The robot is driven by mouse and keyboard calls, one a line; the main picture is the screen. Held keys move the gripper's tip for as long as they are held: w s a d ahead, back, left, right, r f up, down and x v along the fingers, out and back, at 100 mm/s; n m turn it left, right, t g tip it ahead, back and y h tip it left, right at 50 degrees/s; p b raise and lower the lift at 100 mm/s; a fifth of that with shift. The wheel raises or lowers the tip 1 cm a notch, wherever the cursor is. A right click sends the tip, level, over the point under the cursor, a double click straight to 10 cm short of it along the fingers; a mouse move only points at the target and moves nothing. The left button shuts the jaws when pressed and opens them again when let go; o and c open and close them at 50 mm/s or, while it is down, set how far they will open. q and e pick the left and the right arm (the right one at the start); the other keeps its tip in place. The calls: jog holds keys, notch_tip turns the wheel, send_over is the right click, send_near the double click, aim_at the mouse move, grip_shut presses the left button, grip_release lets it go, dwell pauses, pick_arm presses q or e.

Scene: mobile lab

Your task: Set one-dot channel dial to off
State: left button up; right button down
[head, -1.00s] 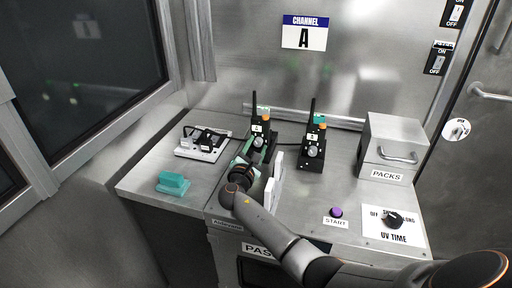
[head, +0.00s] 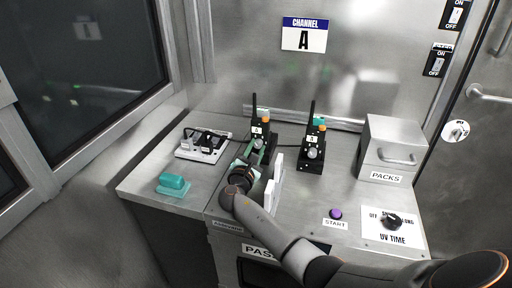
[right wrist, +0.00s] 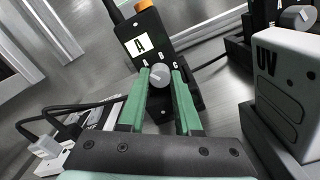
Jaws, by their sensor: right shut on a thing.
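Two black radios with antennas stand on the steel counter, the left one (head: 267,129) and the right one (head: 320,135). The right radio's grey dial (head: 313,152) is untouched. I cannot make out dots on either radio. My left gripper is not in view.
A white UV block (head: 275,182) stands close right of my gripper. A socket strip with plugs (head: 203,145) and a teal block (head: 173,184) lie left. A PACKS box (head: 393,145), START button (head: 335,212) and UV TIME knob (head: 391,220) are right. A CHANNEL A sign (head: 304,33) hangs behind.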

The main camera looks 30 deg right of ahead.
jog(key=shift+r+n+p, duration=0.25)
jog(key=shift+n+p, duration=0.8)
jog(key=shift+n, duration=0.05)
jog(key=shift+n+p, duration=0.7)
jog(key=shift+n, duration=0.2)
jog(key=shift+n+p, duration=0.35)
jog(key=shift+n, duration=0.15)
jog(key=n+p, duration=0.2)
jog(key=n, duration=0.1)
jog(key=shift+f, duration=0.1)
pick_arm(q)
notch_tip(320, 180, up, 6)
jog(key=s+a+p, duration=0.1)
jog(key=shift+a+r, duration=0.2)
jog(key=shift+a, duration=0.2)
pick_arm(e)
jog(key=shift+f+n, duration=0.1)
jog(key=shift+n, duration=1.5)
jog(key=c, duration=0.6)
grip_release()
